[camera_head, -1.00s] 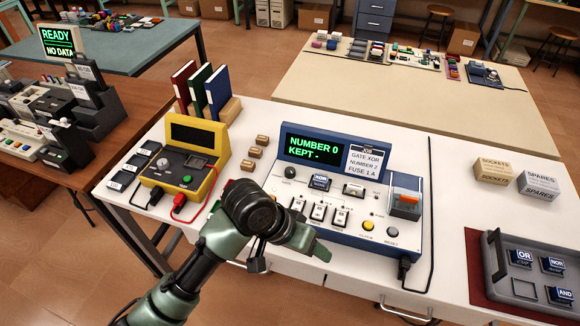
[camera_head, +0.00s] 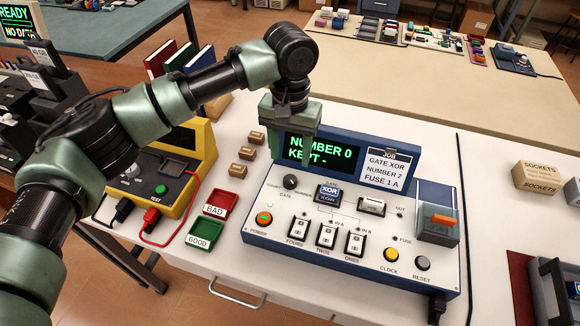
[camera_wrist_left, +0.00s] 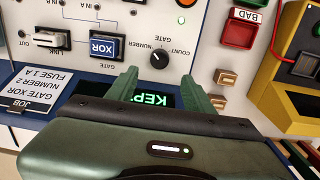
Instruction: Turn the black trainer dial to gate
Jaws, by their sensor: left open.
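The black dial (camera_head: 291,182) is a small round knob at the upper left of the blue and white trainer's panel (camera_head: 272,224), beside the XOR module (camera_head: 327,193). In the left wrist view the dial (camera_wrist_left: 160,58) shows a white pointer mark, with the words COUNT, NUMBER and GATE around it. Which word the mark points at is hard to tell. My left gripper (camera_head: 291,135) points down over the trainer's display, behind the dial. In the wrist view its two fingers (camera_wrist_left: 157,88) are apart and empty, not touching the dial. My right gripper is out of view.
The trainer screen (camera_head: 322,152) reads NUMBER 0, KEPT -. A job card (camera_head: 384,172) reads GATE XOR, NUMBER 2, FUSE 1 A. Red BAD (camera_head: 220,205) and green GOOD (camera_head: 203,233) trays lie left of the trainer. A yellow tester (camera_head: 205,150) stands further left.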

